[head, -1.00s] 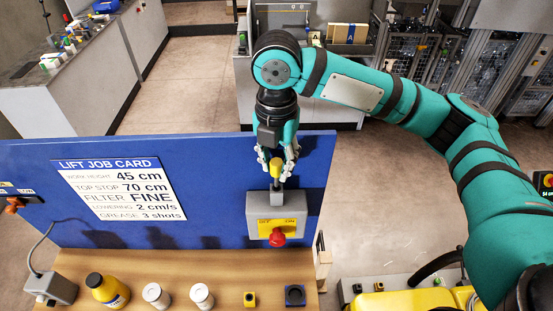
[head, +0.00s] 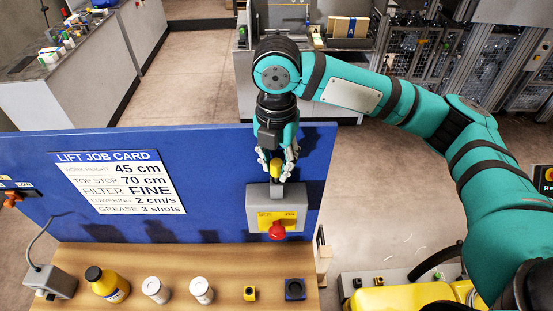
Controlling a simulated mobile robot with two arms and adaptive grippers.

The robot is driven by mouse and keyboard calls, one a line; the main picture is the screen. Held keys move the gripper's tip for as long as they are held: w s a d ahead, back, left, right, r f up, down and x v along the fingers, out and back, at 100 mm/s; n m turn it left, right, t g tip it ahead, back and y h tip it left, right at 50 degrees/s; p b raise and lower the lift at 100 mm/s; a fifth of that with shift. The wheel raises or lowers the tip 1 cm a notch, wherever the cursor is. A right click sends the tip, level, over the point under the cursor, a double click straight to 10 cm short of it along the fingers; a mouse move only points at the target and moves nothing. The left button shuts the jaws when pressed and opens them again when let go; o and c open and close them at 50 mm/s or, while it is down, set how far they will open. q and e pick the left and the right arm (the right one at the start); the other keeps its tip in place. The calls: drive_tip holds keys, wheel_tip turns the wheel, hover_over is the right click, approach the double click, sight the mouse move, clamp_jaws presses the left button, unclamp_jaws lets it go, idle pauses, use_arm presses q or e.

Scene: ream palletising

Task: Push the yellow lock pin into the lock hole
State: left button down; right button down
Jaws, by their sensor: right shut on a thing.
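The yellow lock pin (head: 276,168) is between the fingers of my right gripper (head: 277,173), which is shut on it. The pin stands about upright, right above the top of the grey switch box (head: 261,191) on the blue panel. Little or no dark shaft shows between the yellow knob and the box. The lock hole is hidden under the pin and fingers, so I cannot tell how deep the pin sits. The box carries a yellow plate (head: 263,215) and a red knob (head: 278,231). My left gripper is not in view.
The blue panel (head: 225,180) carries a white job card (head: 120,182).

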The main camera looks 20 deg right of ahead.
sight(277, 163)
drive_tip(key=shift+f+b, duration=0.3)
drive_tip(key=shift+f, duration=0.55)
drive_tip(key=c, duration=1)
unclamp_jaws()
drive_tip(key=shift+r, duration=0.25)
wheel_tip(277, 163, up, 12)
drive_tip(key=shift+f, duration=0.15)
drive_tip(key=shift+f, duration=0.1)
